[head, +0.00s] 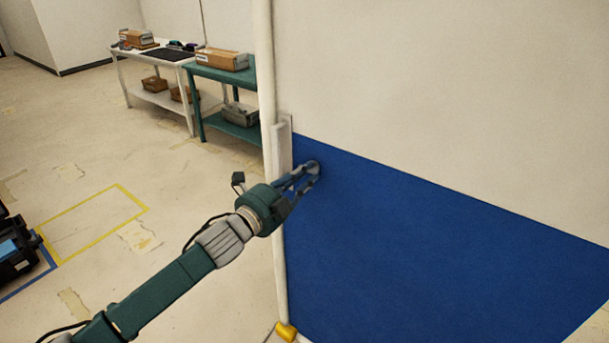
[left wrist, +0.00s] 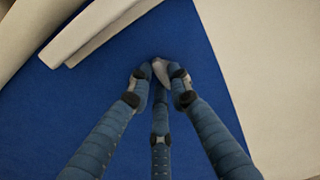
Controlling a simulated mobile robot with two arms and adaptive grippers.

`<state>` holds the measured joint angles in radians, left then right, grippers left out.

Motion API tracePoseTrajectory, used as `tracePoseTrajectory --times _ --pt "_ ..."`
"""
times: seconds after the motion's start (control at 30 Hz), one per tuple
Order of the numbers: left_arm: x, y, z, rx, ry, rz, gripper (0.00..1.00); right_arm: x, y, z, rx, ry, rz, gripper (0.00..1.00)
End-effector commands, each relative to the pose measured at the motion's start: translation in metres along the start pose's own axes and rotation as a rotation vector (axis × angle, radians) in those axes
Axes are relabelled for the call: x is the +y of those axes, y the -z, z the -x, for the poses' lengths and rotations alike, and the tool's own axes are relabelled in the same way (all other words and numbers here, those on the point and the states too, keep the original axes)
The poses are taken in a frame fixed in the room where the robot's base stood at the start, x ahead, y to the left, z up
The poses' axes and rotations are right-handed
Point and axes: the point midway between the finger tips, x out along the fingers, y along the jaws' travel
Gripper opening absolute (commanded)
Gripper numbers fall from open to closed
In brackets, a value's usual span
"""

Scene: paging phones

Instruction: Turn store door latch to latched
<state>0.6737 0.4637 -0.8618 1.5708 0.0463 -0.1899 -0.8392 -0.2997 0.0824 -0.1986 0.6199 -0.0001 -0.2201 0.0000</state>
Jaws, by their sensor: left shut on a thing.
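The store door (head: 440,230) fills the right of the head view, white above and blue below. Its blue face also fills the left wrist view (left wrist: 60,120). My left gripper (head: 312,172) reaches the blue part near the door's left edge. In the left wrist view its fingers (left wrist: 159,76) close around a small grey piece, the store door latch (left wrist: 160,67). The fingers hide most of the latch, so its turn position cannot be told. My right gripper is out of view.
A white vertical handle (head: 279,150) stands just left of my left gripper, by the door-edge post (head: 266,80). A white table (head: 150,55) and a green table (head: 220,75) with boxes stand behind. A black case (head: 15,250) lies at far left. Open floor lies between.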

Motion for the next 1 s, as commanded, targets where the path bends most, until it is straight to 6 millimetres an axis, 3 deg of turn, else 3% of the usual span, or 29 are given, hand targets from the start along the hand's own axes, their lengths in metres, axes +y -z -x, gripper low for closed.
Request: tracePoseTrajectory --times 0.37,1.0 --pt "-0.001 0.001 0.0 0.0 -0.001 0.108 0.0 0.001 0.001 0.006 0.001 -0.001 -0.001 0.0" --pt "-0.002 0.003 0.0 -0.001 -0.002 0.681 0.0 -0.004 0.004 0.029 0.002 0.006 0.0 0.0"
